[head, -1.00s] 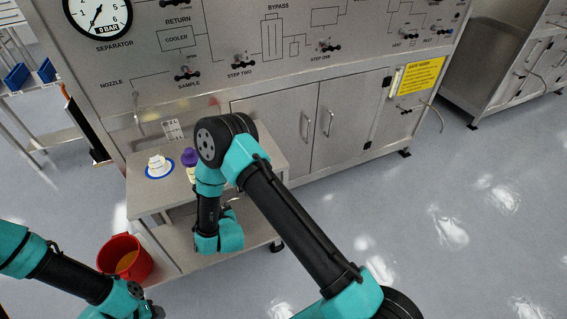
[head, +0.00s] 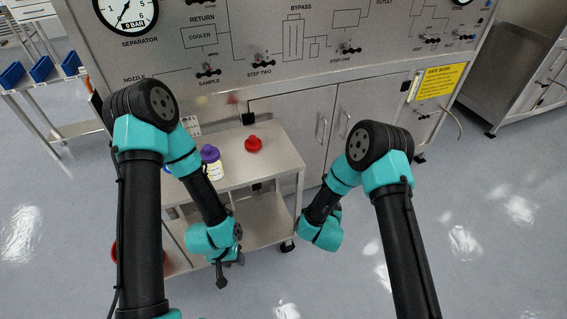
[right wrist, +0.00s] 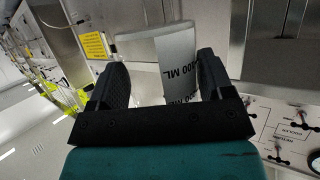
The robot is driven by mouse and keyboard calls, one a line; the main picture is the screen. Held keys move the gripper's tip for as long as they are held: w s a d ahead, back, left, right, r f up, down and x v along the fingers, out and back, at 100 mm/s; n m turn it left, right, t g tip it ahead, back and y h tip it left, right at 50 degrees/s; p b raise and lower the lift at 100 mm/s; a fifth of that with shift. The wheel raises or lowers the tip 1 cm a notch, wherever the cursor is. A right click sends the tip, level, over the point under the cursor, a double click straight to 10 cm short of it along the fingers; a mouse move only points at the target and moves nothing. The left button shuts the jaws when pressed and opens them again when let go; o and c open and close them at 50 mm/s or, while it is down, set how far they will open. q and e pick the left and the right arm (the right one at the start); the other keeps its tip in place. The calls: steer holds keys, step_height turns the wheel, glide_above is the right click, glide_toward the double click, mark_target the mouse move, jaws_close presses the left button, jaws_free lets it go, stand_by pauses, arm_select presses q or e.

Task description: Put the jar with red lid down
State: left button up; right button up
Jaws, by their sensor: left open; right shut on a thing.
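My right gripper (right wrist: 163,63) is shut on a pale, see-through container (right wrist: 178,52) with black "ML" print, seen in the right wrist view. No lid shows on it there, so I cannot tell if it is the red-lidded jar. In the head view, my own right arm hides this gripper and its load. A red lid (head: 253,145) sits on the top of the steel cart (head: 270,170); no jar body is clear under it. My left gripper (head: 222,278) is open, points down and is empty, in front of the cart.
A jar with a purple lid (head: 210,154) stands on the cart, left of the red lid. A blue edge shows beside it, mostly behind my left arm. A red bucket is largely hidden by that arm. The steel panel (head: 290,70) rises behind. The cart top's right part is clear.

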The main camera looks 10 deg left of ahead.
steer(key=shift+d, duration=0.4)
steer(key=s+a+r+n+g+y, duration=0.1)
steer(key=s+a+r+n+y, duration=0.2)
steer(key=a+r, duration=0.6)
steer(key=s+a+r+n+y, duration=0.3)
steer(key=s+a+r, duration=0.1)
steer(key=a+r, duration=0.6)
steer(key=a, duration=0.3)
steer(key=shift+s+a+g+y, duration=0.3)
steer(key=shift+s+g, duration=0.1)
steer(key=w+a, duration=0.1)
steer(key=w, duration=0.4)
steer(key=w+a+f, duration=0.1)
steer(key=w, duration=0.3)
steer(key=w+a, duration=0.2)
steer(key=w, duration=0.3)
steer(key=shift+w+f, duration=0.2)
steer(key=shift+w, duration=0.15)
